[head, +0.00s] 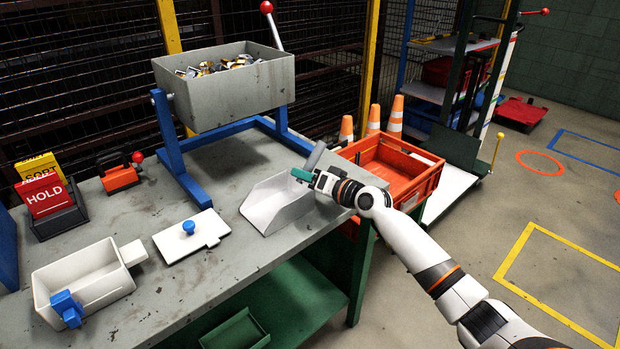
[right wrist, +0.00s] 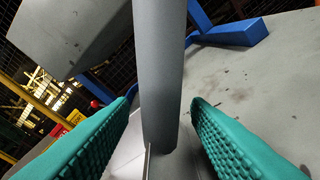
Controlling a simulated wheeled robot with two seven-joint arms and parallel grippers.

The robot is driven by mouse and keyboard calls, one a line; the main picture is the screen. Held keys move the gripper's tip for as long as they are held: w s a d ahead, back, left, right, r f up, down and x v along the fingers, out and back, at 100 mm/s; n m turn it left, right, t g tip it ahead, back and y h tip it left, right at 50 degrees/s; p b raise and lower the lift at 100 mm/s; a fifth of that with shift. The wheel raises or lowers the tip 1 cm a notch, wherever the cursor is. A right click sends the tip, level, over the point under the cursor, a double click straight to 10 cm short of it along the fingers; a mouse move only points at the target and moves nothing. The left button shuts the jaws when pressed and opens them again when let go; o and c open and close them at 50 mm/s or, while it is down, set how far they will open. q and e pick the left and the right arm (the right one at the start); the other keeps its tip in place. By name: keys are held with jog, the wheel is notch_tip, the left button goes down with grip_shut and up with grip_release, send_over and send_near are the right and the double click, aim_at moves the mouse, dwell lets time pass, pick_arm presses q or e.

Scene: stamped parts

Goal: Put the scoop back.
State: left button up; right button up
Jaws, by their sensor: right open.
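The grey scoop (head: 275,207) lies on the workbench (head: 130,240) near its right edge, its handle (head: 315,155) pointing up and away to the right. My right gripper (head: 302,175) is at the handle, coming in from the right. In the right wrist view the handle (right wrist: 160,75) stands between the two green fingers of the gripper (right wrist: 167,125), with a gap on each side. The gripper is open and does not hold it. My left gripper is not in view.
A tilting grey bin (head: 225,95) of metal parts stands on a blue frame behind the scoop. A white lid (head: 190,236) with a blue knob and a white box (head: 85,282) lie to the left. An orange crate (head: 425,180) stands beyond the bench's right edge.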

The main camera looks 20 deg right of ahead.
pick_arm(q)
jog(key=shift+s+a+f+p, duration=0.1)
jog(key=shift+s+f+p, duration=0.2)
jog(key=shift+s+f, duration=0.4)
pick_arm(e)
jog(key=v, duration=1.2)
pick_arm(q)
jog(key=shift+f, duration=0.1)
